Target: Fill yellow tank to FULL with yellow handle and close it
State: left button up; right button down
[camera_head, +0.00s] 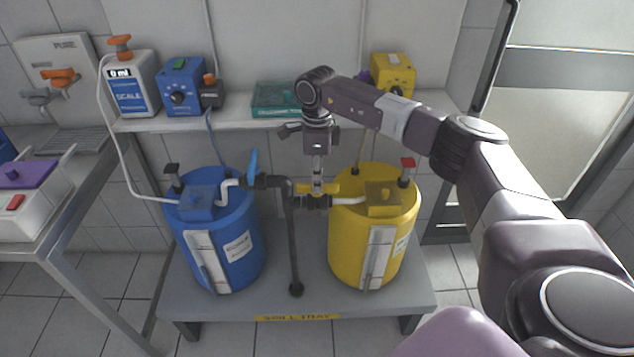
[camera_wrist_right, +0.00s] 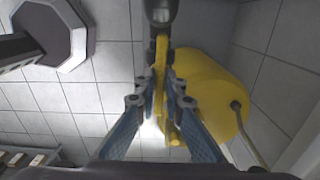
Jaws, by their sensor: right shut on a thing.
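The yellow tank (camera_head: 343,240) stands upright at the right of the spill tray, with a pale level strip (camera_head: 377,255) on its front; I cannot read the fill level. The yellow handle (camera_head: 328,188) sits on the dark pipe left of the tank and lies roughly along the pipe. My right gripper (camera_head: 317,187) reaches down from above and is shut on the yellow handle. In the right wrist view the handle (camera_wrist_right: 160,75) lies between the two fingers (camera_wrist_right: 160,101), with the yellow tank (camera_wrist_right: 210,85) to the right. My left gripper is not in view.
A blue tank (camera_head: 247,262) stands left, with a raised blue handle (camera_head: 253,163) on its pipe. A black pipe (camera_head: 293,245) rises between the tanks. Above, a shelf (camera_head: 235,119) holds a scale bottle (camera_head: 135,92), a blue device (camera_head: 181,88) and a yellow device (camera_head: 393,68).

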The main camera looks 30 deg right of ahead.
jog(key=shift+w+r+n, duration=0.1)
jog(key=shift+n, duration=0.3)
jog(key=c, duration=2)
grip_release()
notch_tip(320, 180, up, 12)
jog(key=shift+f, duration=0.1)
